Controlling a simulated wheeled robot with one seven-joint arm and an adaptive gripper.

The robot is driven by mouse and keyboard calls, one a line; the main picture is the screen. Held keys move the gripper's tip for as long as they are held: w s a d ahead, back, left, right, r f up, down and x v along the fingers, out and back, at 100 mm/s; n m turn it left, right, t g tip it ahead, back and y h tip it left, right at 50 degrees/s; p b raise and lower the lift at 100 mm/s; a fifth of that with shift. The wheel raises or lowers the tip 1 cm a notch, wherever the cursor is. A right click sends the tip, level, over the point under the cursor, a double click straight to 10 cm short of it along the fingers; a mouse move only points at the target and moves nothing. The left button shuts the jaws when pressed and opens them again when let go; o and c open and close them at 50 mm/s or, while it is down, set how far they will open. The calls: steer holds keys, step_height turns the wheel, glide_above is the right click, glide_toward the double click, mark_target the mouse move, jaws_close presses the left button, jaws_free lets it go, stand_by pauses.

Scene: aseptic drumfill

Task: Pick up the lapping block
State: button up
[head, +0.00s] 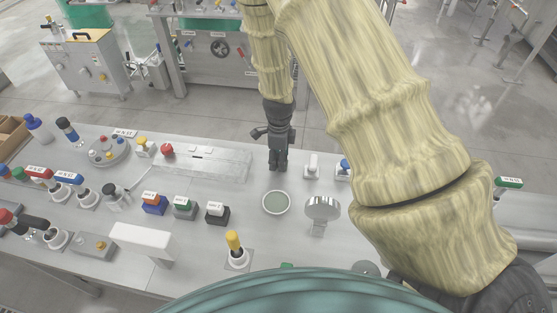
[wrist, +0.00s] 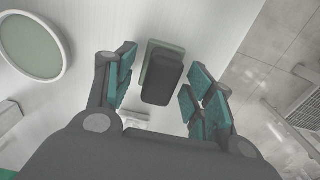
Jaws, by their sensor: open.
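A dark grey block with rounded edges (wrist: 162,82), which looks like the lapping block, lies on a flat green pad or base (wrist: 152,58) in the wrist view. I cannot tell whether block and green base are one piece. My gripper (wrist: 165,76) is open, its teal-padded fingers apart on the left and right of the block. No clear contact shows. In the head view my gripper (head: 278,162) points down at the bench's far edge, and I cannot make out the block there.
A round dish with a grey-green face (head: 276,203) lies on the bench (head: 190,255) nearer me; it also shows in the wrist view (wrist: 33,44). A round metal piece on a stand (head: 322,208) and small white-based fittings (head: 312,168) stand to the right. A clear-covered tray (head: 205,160) is left.

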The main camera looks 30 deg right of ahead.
steer(key=shift+w, duration=0.1)
steer(key=shift+c, duration=0.2)
jaws_close()
steer(key=shift+r+b, duration=1.35)
steer(key=shift+r, duration=3.65)
